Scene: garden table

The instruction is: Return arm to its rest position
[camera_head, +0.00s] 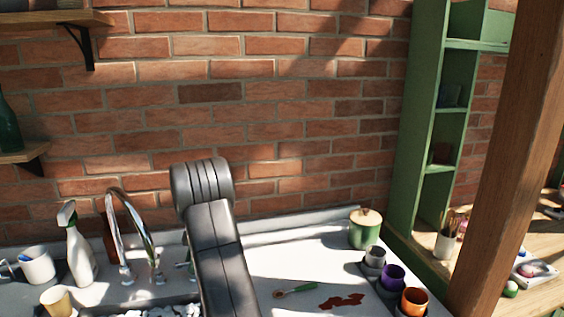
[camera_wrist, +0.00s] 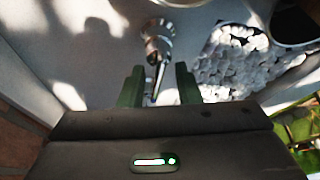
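My arm (camera_head: 222,255) rises dark grey in the middle of the head view, in front of the brick wall, and bends at its top. My gripper is not seen in that view. In the wrist view my gripper (camera_wrist: 159,85) shows two green fingers apart, with a gap between them. It appears empty. A chrome fitting (camera_wrist: 157,38) on the white counter shows beyond and between the fingertips; I cannot tell its exact distance from them.
A chrome tap (camera_head: 137,235) and a spray bottle (camera_head: 79,250) stand left of my arm. A lidded green jar (camera_head: 364,229), a purple cup (camera_head: 393,277) and an orange cup (camera_head: 414,301) stand right. A green shelf (camera_head: 425,130) and wooden post (camera_head: 510,170) are farther right.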

